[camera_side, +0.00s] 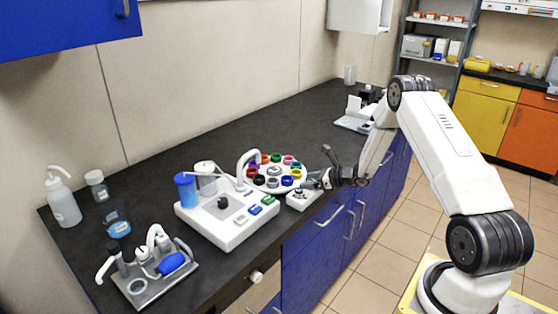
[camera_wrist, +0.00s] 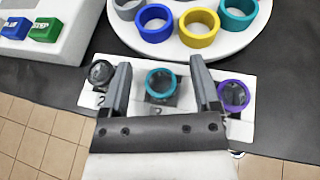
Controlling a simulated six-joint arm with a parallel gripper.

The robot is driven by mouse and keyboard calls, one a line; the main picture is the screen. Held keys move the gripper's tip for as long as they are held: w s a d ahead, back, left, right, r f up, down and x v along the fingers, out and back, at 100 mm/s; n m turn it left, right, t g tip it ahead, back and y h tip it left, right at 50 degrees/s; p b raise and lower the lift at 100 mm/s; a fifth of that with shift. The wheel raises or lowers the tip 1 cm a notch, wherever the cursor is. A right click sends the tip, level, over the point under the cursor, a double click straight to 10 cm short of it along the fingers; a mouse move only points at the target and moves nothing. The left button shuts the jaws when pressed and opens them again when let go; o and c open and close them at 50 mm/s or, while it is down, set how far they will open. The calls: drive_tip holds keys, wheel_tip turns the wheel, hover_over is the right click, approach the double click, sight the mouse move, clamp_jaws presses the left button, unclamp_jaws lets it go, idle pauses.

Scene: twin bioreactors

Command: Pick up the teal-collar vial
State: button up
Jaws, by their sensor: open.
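In the wrist view a teal-collar vial (camera_wrist: 160,83) stands in the middle place of a small white rack (camera_wrist: 245,132). My gripper (camera_wrist: 160,65) is open, with one finger on the left of this vial and one on its right, both apart from the collar. Nothing is held. A dark grey-collar vial (camera_wrist: 101,72) stands to the left in the rack and a purple-collar one (camera_wrist: 233,95) to the right. In the side view my gripper (camera_side: 326,167) is at the white rack (camera_side: 300,203) by the bench's front edge. The vial's lower part is hidden.
A white round carousel (camera_wrist: 195,52) with coloured rings, one of them teal (camera_wrist: 238,18), is just behind the rack. A white bioreactor unit (camera_side: 232,231) with blue and green buttons stands to its left. The black bench (camera_side: 225,139) is clear behind them.

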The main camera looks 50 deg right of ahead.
idle(0.4)
clamp_jaws()
drive_tip(key=shift+r, duration=0.1)
drive_tip(key=shift+r, duration=1.1)
drive_tip(key=s+a+r, duration=0.5)
drive_tip(key=s+r, duration=0.5)
drive_tip(key=s, duration=0.2)
drive_tip(key=shift+s+a+r, duration=0.3)
drive_tip(key=shift+s+a, duration=0.1)
